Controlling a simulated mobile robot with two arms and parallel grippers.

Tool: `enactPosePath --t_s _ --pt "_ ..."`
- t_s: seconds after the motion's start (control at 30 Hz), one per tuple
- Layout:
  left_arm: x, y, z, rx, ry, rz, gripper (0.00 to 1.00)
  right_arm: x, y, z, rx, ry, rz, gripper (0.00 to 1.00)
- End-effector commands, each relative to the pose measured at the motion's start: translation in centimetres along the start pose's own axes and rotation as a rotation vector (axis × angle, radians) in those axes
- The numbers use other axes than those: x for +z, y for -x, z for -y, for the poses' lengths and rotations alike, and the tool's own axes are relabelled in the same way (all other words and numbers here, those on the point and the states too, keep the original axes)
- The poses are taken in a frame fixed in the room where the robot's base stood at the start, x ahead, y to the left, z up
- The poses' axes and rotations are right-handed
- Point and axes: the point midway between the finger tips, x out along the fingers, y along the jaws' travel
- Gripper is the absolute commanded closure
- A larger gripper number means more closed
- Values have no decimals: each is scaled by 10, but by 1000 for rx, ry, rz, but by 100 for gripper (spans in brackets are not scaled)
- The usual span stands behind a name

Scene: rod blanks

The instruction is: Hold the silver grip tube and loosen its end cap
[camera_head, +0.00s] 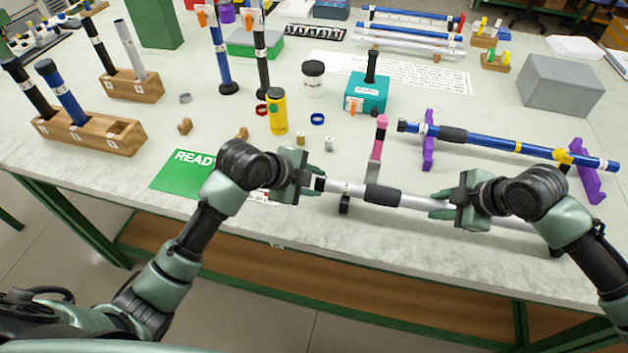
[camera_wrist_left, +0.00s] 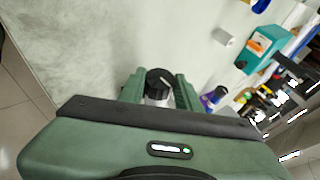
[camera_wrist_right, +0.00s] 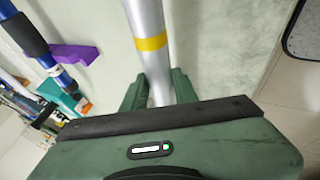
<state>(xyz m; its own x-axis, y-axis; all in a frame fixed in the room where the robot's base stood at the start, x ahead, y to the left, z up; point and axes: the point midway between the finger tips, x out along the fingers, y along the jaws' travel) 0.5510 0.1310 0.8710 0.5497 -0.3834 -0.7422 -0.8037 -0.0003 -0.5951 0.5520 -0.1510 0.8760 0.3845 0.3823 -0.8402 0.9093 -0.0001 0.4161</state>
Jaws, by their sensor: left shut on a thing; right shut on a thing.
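The silver grip tube (camera_head: 411,200) lies along the front of the table, with a black grip sleeve (camera_head: 383,195) around it. It also shows in the right wrist view (camera_wrist_right: 145,30), with a yellow band. Its black end cap (camera_head: 320,184) is at its left end and shows in the left wrist view (camera_wrist_left: 158,80). My left gripper (camera_head: 309,182) is shut on the end cap end; in the left wrist view the cap sits between the fingers. My right gripper (camera_head: 441,205) is shut on the tube, right of the sleeve.
A black stand (camera_head: 344,204) is under the tube, and a pink-topped upright (camera_head: 378,145) rises behind it. A blue tube (camera_head: 500,145) rests on purple stands (camera_head: 429,140) behind. A green READY mat (camera_head: 183,173) lies left of my left gripper. Small cylinders (camera_head: 328,144) stand behind.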

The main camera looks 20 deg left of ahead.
Motion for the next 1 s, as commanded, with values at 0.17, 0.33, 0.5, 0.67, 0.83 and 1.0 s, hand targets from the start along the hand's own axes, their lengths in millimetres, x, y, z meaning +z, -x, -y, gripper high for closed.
enactPosePath --t_s 0.17,0.33,0.5,0.67,0.83,1.0 --pt "0 0 3 62 23 -1 100 0 0 0 1 1 -1 100" --pt "0 0 6 173 70 1 100 -1 0 0 1 1 -2 100" --pt "1 -1 8 319 132 3 100 -1 0 0 1 1 -2 100" --pt "1 -2 10 461 192 3 100 -1 0 0 1 1 -2 100" --pt "1 -3 12 611 255 2 100 -1 0 0 1 1 -2 100" --pt "2 -5 14 758 316 2 100 -1 0 0 1 1 -2 100"
